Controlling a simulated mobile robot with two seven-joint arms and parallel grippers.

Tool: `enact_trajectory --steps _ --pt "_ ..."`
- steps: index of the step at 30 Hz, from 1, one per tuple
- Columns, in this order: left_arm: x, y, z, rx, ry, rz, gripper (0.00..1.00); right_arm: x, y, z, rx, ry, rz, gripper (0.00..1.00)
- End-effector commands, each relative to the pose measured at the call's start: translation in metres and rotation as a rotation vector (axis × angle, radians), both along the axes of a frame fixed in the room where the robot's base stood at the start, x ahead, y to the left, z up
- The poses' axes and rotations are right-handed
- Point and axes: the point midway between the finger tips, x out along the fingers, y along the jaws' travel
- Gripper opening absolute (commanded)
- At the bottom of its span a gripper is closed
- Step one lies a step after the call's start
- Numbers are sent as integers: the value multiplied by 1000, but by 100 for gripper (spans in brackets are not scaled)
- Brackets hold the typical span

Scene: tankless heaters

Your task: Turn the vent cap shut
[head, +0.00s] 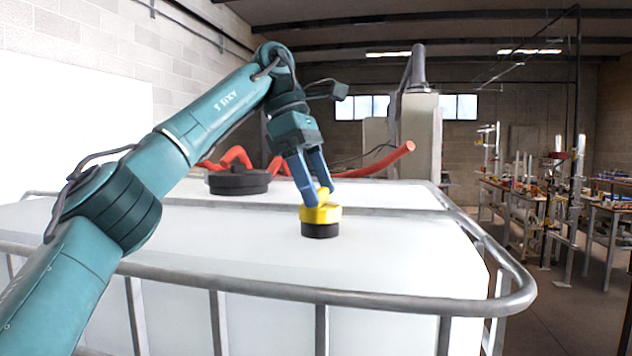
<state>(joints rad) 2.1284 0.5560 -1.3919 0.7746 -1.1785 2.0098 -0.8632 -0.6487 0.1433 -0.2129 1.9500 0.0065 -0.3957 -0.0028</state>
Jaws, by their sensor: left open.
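The vent cap (321,213) is yellow with a raised grip on top. It sits on a short black neck (320,231) on the white tank top (400,245). My left gripper (321,196) points down at the cap, its blue fingers on either side of the raised grip. The fingers are open, and whether they touch the cap cannot be told. The thread between cap and neck is hidden. My right gripper is not in view.
A wide black lid (238,181) stands on the tank to the left. Red hoses (375,163) lie behind it. A grey metal rail (350,296) runs around the tank's edge. Cluttered workbenches (520,190) stand at the far right.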

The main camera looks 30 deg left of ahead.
Motion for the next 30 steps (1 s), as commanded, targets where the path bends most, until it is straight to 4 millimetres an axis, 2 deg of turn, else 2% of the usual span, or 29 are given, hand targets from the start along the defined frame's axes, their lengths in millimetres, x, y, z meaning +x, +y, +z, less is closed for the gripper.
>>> enact_trajectory --steps 5,11,19,30 --pt "0 0 0 1 2 1 90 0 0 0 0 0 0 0" --pt "-1 4 11 2 -2 4 90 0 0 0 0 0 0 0" --pt "-14 57 12 -1 -2 7 90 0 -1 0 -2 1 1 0" --pt "-25 103 11 1 0 3 90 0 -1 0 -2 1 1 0"
